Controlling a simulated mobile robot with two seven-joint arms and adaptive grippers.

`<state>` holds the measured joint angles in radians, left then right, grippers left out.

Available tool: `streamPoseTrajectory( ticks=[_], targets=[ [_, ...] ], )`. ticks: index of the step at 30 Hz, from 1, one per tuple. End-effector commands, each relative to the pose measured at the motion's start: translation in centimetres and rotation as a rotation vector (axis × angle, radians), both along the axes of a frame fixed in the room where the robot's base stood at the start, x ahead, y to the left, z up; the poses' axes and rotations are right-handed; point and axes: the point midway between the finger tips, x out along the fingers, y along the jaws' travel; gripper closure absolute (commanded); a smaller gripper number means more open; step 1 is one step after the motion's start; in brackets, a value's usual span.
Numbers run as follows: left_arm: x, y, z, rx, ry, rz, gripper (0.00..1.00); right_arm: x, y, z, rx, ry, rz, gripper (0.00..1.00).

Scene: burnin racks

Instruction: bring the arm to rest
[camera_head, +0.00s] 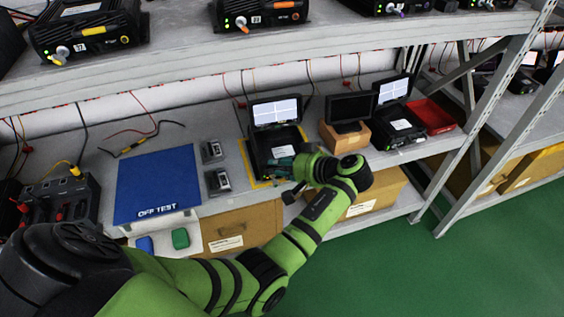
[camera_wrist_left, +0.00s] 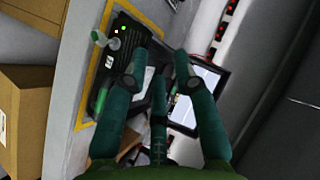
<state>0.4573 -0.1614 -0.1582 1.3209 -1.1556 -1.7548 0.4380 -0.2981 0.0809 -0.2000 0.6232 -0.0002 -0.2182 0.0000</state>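My green left arm reaches across the shelf front. Its left gripper (camera_head: 284,167) is by a black test unit (camera_head: 262,152) with a raised lit screen (camera_head: 276,111), which stands inside a yellow outline on the lower shelf. In the left wrist view the gripper's teal fingers (camera_wrist_left: 159,64) are spread, with nothing visible between them. The unit (camera_wrist_left: 122,45), its knob and its screen (camera_wrist_left: 205,92) lie beyond the fingers. I cannot tell whether a finger touches the unit. My right gripper is in neither view.
A blue OFF TEST mat (camera_head: 157,180) and small grey devices (camera_head: 218,181) lie left of the unit. A cardboard box (camera_head: 346,136), another screened unit (camera_head: 402,122) and a red tray (camera_head: 432,116) stand right. The upper shelf (camera_head: 220,60) overhangs; a rack post (camera_head: 487,125) stands right.

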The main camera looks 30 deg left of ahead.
Motion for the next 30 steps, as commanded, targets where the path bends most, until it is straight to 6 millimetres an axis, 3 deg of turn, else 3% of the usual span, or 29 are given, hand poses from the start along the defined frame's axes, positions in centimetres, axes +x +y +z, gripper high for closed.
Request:
streamPoseTrajectory(
  ticks=[6,21,23,26,30],
  targets=[
    [-0.1,0.0,1.2,0.000,0.001,0.000,0.72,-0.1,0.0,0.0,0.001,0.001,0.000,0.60],
    [-0.2,0.1,1.0,-0.005,0.004,-0.001,0.72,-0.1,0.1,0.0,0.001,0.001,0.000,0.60],
    [-0.7,0.2,0.2,-0.026,0.012,-0.008,0.72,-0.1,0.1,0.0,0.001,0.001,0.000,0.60],
    [-2.7,0.4,-2.7,-0.104,0.046,-0.043,0.72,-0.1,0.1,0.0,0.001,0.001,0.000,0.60],
    [-7.8,0.1,-7.9,-0.294,0.104,-0.154,0.72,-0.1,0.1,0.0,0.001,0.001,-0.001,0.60]
  ],
)
